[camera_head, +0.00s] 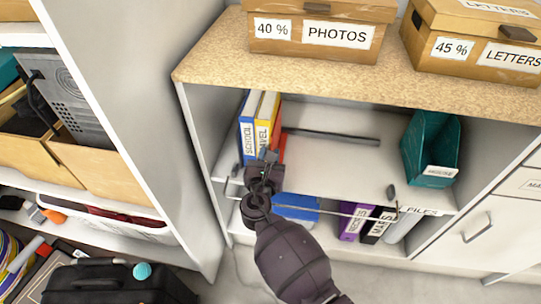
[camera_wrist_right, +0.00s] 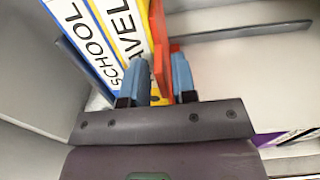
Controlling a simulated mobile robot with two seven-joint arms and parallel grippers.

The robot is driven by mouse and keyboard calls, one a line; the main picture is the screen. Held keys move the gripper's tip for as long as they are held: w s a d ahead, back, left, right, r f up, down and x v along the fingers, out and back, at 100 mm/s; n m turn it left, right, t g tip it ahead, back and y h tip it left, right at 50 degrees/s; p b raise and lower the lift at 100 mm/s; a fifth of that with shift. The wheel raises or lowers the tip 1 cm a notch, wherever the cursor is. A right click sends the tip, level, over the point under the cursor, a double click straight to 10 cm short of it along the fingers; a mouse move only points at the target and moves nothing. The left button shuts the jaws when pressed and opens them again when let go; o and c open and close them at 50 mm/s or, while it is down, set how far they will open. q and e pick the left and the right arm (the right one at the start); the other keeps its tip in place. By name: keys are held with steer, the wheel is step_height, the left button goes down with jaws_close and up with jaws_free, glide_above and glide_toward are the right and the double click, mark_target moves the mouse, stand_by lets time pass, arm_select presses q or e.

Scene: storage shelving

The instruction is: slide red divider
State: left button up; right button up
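The red divider (camera_head: 283,148) stands upright on the middle shelf, just right of the blue SCHOOL binder (camera_head: 247,128) and the yellow TRAVEL binder (camera_head: 267,116). In the right wrist view the divider (camera_wrist_right: 158,35) shows as an orange-red plate beside the TRAVEL binder (camera_wrist_right: 128,25). My right gripper (camera_head: 268,157) is at the divider's front edge. Its two blue-grey fingertips (camera_wrist_right: 160,78) are apart, with the divider's edge between them, close to the right finger. Firm contact cannot be made out. In the head view the gripper hides the divider's lower front. My left gripper is not in view.
A dark rail (camera_head: 335,137) runs along the shelf to the right of the divider, with clear shelf beyond. A teal magazine holder (camera_head: 432,150) stands at the right. PHOTOS (camera_head: 318,35) and LETTERS (camera_head: 480,42) boxes sit on top. A side panel (camera_head: 205,125) bounds the left.

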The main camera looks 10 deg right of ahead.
steer(key=shift+o, duration=0.6)
steer(key=shift+r, duration=0.35)
step_height(320, 180, up, 5)
steer(key=shift+w+f+p, duration=0.1)
steer(key=shift+f+p, duration=0.1)
steer(key=shift+p, duration=0.95)
step_height(320, 180, up, 7)
steer(key=p, duration=0.3)
arm_select(q)
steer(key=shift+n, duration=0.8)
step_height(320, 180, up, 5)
steer(key=p, duration=0.3)
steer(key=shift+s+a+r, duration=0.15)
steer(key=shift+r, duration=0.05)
arm_select(e)
step_height(320, 180, up, 8)
glide_above(270, 121)
steer(key=s, duration=0.4)
steer(key=shift+w+a+f, duration=0.1)
steer(key=shift+w+a, duration=0.1)
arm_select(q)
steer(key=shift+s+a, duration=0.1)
arm_select(e)
steer(key=shift+f, duration=0.15)
